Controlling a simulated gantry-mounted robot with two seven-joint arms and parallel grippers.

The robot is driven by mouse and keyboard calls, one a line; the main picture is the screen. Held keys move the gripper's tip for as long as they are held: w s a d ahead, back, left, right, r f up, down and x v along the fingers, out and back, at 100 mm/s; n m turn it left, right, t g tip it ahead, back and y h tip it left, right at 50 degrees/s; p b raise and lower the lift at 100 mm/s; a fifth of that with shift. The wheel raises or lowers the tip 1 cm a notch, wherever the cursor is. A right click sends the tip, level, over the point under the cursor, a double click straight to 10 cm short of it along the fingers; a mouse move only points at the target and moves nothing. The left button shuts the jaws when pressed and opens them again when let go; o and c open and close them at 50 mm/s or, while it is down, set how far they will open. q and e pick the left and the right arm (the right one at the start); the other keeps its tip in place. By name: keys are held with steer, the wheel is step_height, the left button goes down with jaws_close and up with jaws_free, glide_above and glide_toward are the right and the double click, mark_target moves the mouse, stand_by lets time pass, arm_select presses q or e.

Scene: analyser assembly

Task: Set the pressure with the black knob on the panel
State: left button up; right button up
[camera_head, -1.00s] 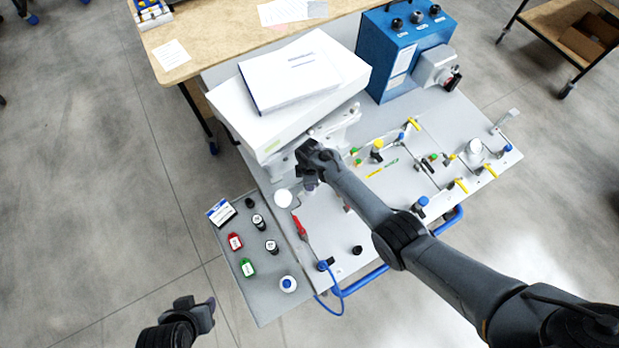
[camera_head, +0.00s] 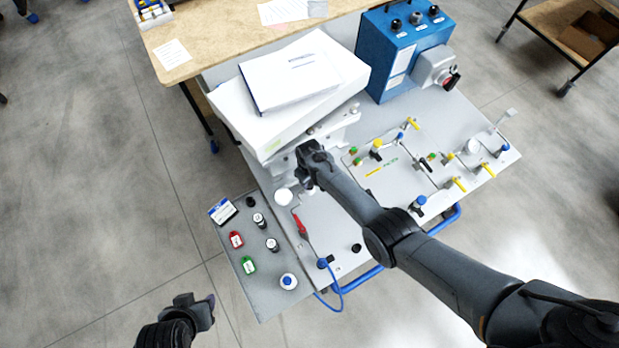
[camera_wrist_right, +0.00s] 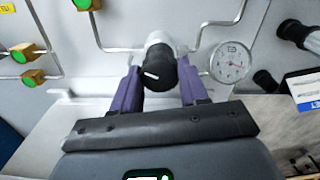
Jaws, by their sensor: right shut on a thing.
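In the right wrist view the black knob (camera_wrist_right: 155,72) has a white mark line and sits on a white-grey fitting on the panel (camera_wrist_right: 130,25). My right gripper (camera_wrist_right: 160,88) is shut on the knob, with one purple finger on each side of it. A round pressure gauge (camera_wrist_right: 232,62) with a white dial is just right of the knob; its reading is too small to tell. In the head view my right gripper (camera_head: 312,165) is at the panel below the white casing, and it hides the knob. My left gripper (camera_head: 205,310) is over the floor at lower left, apart from everything; its jaw opening is unclear.
Thin metal tubes and green-capped brass fittings (camera_wrist_right: 24,54) lie left of the knob. A grey side tray (camera_head: 262,290) holds several small bottles. A white casing (camera_head: 225,110) with a booklet on it stands close behind my right gripper. A blue box (camera_head: 385,50) stands at the back.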

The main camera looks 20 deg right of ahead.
steer(key=m, duration=0.5)
steer(key=shift+a+m, duration=0.1)
steer(key=shift+m, duration=0.2)
steer(key=m, duration=0.3)
steer(key=shift+m, duration=0.3)
steer(key=m+b, duration=0.1)
steer(key=m, duration=0.4)
steer(key=shift+m+b, duration=0.7)
steer(key=shift+m, duration=1.8)
steer(key=o, duration=1.1)
steer(key=shift+c, duration=0.2)
